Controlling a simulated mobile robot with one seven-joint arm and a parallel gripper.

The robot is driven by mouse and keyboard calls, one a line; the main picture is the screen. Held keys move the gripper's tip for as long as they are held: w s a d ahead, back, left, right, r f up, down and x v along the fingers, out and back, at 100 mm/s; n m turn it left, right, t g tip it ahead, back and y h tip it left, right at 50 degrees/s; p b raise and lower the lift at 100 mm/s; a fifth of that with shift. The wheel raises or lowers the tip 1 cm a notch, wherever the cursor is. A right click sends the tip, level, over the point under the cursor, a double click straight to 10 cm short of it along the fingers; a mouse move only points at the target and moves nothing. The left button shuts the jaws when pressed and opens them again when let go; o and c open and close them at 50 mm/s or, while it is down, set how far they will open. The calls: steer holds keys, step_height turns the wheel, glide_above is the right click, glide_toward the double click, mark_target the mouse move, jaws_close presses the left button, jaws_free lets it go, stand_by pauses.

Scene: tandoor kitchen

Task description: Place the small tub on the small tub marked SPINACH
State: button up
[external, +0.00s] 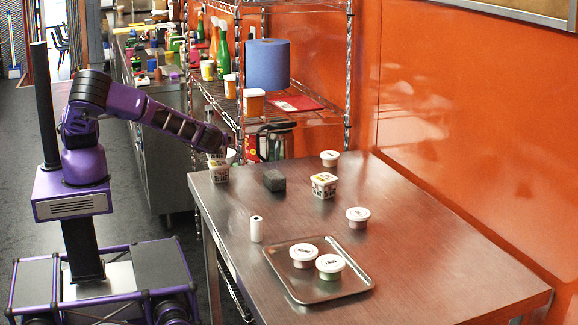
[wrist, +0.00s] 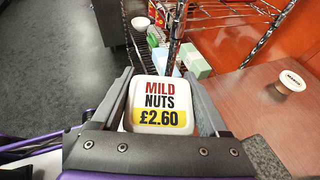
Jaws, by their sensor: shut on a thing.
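My gripper (wrist: 160,78) is shut on a square white tub (wrist: 160,92), its lid reading MILD NUTS £2.60. In the external view the gripper (external: 217,155) is at the table's far left corner with this tub (external: 218,173) below it; I cannot tell whether the tub touches the table. Small round white-lidded tubs stand at the back (external: 330,158), at the right (external: 358,216), and on the tray at its left (external: 303,253) and right (external: 330,264). Their lid words are too small to read surely, so I cannot tell which says SPINACH. One round tub (wrist: 291,81) shows in the wrist view.
Another square tub (external: 323,185) and a dark grey block (external: 273,180) stand mid-table. A small white cylinder (external: 256,229) is near the left edge, by the metal tray (external: 350,289). A wire shelf (external: 349,75) rises behind. The table's right part is clear.

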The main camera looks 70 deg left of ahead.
steer(key=shift+f, duration=0.7)
steer(key=shift+f, duration=0.1)
steer(key=o, duration=1.4)
steer(key=shift+s+d+r, duration=0.1)
steer(key=shift+d+r, duration=0.15)
steer(key=shift+d, duration=0.1)
steer(key=p+v, duration=0.1)
steer(key=v, duration=1)
steer(key=shift+s+p, duration=0.15)
steer(key=shift+p, duration=0.25)
